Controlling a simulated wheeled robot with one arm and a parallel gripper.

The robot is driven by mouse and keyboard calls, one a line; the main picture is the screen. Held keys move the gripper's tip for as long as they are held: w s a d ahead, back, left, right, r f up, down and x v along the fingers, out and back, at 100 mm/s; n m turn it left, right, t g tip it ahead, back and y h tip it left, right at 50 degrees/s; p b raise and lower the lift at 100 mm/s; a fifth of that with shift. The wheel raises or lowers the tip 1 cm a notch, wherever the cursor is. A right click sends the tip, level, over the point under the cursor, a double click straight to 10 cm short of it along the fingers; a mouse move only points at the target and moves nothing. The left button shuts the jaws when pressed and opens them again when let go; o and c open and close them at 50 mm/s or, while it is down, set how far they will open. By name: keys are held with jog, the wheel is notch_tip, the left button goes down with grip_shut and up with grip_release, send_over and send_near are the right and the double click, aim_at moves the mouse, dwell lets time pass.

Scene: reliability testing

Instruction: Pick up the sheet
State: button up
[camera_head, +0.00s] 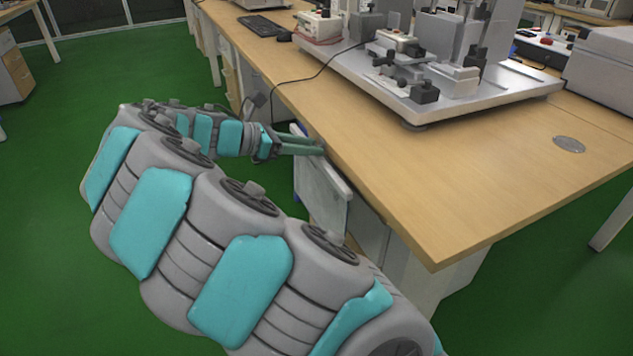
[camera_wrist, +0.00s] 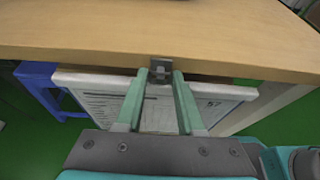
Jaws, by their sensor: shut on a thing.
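The sheet (camera_wrist: 105,98) is a pale, flat board-like piece with printed lines and a number at its top right. It hangs upright beside the wooden table's edge, and its lower part is hidden behind my gripper. In the head view the sheet (camera_head: 325,200) is seen at an angle beside the table. My gripper (camera_wrist: 164,73) is shut on the sheet at its top edge, with a small metal clip (camera_wrist: 161,64) between the green fingertips. In the head view my gripper (camera_head: 318,147) reaches the sheet's top from the left.
The wooden tabletop (camera_head: 480,170) is close beside and above the sheet. A metal test machine (camera_head: 440,80) stands on it, with a black cable (camera_head: 310,78) draped over the edge. A blue stand (camera_wrist: 40,78) is left of the sheet. Green floor is open at left.

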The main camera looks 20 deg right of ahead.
grip_shut()
dwell(0.4)
